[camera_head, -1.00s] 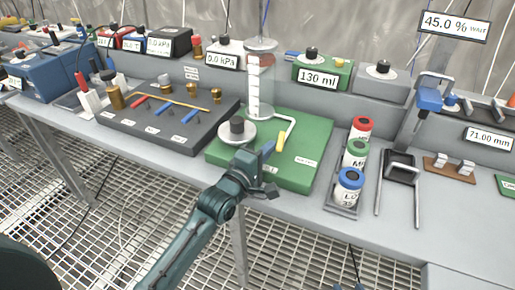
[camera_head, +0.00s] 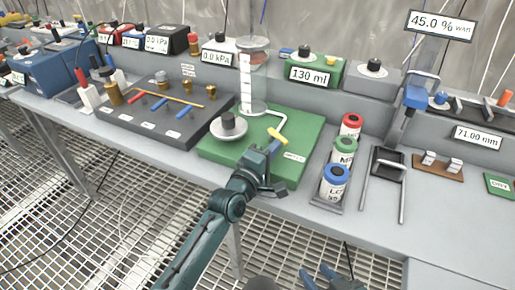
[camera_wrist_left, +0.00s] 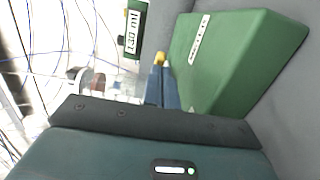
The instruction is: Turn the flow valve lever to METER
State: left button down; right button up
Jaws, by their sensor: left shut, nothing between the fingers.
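The yellow flow valve lever (camera_head: 277,136) sits on the green base block (camera_head: 215,151), at the end of a white bent tube beside a clear upright cylinder (camera_head: 253,80). It slants from upper left to lower right. A small white label (camera_head: 294,157) on the block is too small to read. My left gripper (camera_head: 270,150) is shut with nothing in it, just in front of the lever. In the left wrist view the blue fingers (camera_wrist_left: 163,84) lie together, the yellow lever (camera_wrist_left: 160,57) just beyond their tips; I cannot tell whether they touch. My right gripper (camera_head: 318,274) is open at the bottom edge, partly cut off.
A rack of bottles with red, green and blue caps (camera_head: 335,182) stands right of the block. A dark valve board (camera_head: 150,125) lies to its left, and a 130 ml display (camera_head: 310,76) is behind. The bench front edge is clear.

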pick_arm(q)
jog(key=shift+d, duration=0.3)
dwell(0.5)
jog(key=v, duration=1.3)
jog(key=shift+p, duration=0.35)
